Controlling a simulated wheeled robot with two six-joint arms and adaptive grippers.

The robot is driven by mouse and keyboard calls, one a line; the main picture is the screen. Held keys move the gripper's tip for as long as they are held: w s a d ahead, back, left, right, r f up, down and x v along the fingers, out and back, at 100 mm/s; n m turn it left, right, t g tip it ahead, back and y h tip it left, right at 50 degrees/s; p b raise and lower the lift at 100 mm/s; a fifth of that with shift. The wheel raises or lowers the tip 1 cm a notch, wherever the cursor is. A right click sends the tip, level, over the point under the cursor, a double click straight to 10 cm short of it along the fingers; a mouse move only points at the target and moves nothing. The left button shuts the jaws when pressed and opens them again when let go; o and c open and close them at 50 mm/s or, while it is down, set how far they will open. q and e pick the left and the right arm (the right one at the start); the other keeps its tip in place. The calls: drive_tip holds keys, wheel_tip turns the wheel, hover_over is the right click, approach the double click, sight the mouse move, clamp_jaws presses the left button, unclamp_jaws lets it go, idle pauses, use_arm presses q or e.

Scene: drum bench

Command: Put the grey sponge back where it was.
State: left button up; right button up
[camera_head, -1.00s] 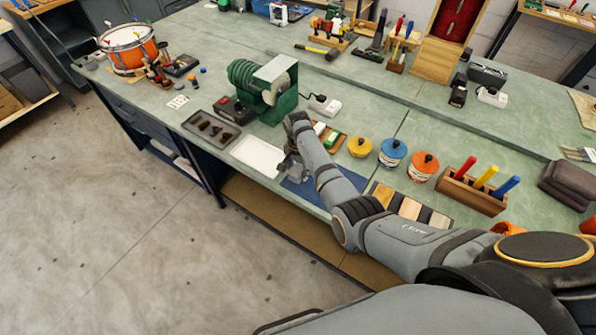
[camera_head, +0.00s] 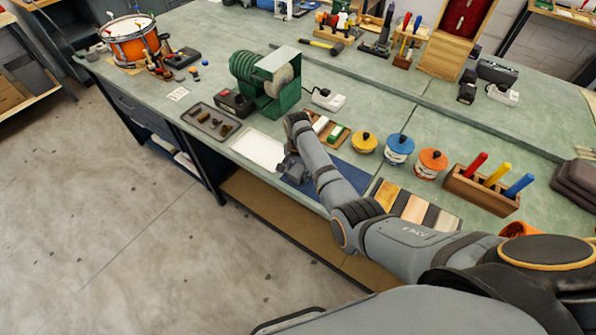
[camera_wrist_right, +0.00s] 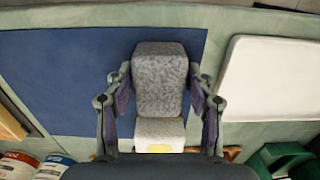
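The grey sponge (camera_wrist_right: 160,82) is a speckled block in the right wrist view. It sits between the two fingers of my right gripper (camera_wrist_right: 160,92), which appear closed on its sides. Behind it lies the blue mat (camera_wrist_right: 60,75); I cannot tell whether the sponge touches it. In the head view my right gripper (camera_head: 292,172) is low over the left end of the blue mat (camera_head: 352,176), beside the white tray (camera_head: 258,150). The sponge is hard to make out there. My left gripper is not in view.
The white tray also shows in the right wrist view (camera_wrist_right: 270,80). A green machine (camera_head: 270,82) stands behind it. A small wooden tray (camera_head: 340,143), colored-lid jars (camera_head: 398,150) and wood samples (camera_head: 415,208) are to the right of my gripper.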

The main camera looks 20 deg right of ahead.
sight(298, 169)
drive_tip(key=shift+o, duration=0.6)
drive_tip(key=shift+r, duration=0.35)
wheel_tip(298, 169, up, 12)
drive_tip(key=shift+b, duration=0.45)
drive_tip(key=shift+f, duration=0.1)
